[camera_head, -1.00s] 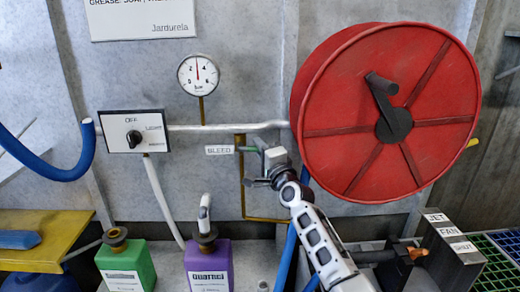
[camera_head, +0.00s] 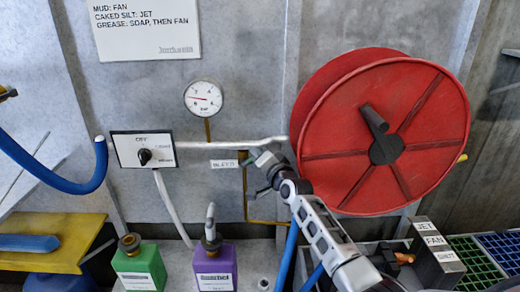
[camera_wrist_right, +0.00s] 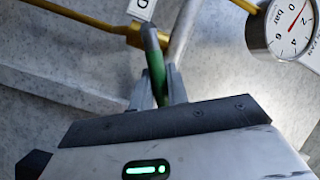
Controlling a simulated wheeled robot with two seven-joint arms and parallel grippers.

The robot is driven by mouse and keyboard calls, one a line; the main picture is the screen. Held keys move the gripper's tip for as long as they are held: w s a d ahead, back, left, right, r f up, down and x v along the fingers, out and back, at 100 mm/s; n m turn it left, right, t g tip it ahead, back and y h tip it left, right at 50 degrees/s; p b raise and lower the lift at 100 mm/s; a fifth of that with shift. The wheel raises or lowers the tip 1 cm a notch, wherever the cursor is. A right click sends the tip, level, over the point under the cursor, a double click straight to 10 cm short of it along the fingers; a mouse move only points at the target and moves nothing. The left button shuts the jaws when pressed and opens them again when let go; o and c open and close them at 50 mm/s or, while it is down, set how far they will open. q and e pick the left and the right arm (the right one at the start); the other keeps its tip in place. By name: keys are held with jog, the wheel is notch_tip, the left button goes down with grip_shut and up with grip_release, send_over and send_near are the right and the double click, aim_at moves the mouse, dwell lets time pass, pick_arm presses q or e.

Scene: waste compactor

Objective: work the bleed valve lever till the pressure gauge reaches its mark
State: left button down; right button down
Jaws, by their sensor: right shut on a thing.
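The bleed valve lever is a green handle (camera_wrist_right: 155,72) beside the white BLEED label (camera_head: 224,164), by a brass pipe. My right gripper (camera_wrist_right: 158,92) is shut on the lever, with one finger on each side of it in the wrist view. In the head view the right gripper (camera_head: 260,163) hides most of the lever. The round white pressure gauge (camera_head: 204,98) is on the wall above the pipe. Its red needle points left, at the low part of the scale; no target mark can be made out. My left gripper is not in view.
A big red hose reel (camera_head: 345,160) is right of the valve, close to my right arm. A selector switch panel (camera_head: 126,151) is to the left. Green (camera_head: 138,270) and purple (camera_head: 214,270) bottles stand below. A label block (camera_head: 437,255) is at lower right.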

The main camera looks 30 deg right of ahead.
jog(key=shift+a+n, duration=0.1)
jog(key=shift+n, duration=0.2)
jog(key=c, duration=1.4)
grip_release()
jog(key=shift+o, duration=0.2)
jog(key=shift+r, duration=0.1)
jog(key=shift+s, duration=0.1)
jog(key=s+r+p, duration=0.1)
jog(key=s, duration=1.4)
jog(key=shift+s, duration=0.35)
jog(key=shift+a+r, duration=0.1)
jog(key=shift+c, duration=0.4)
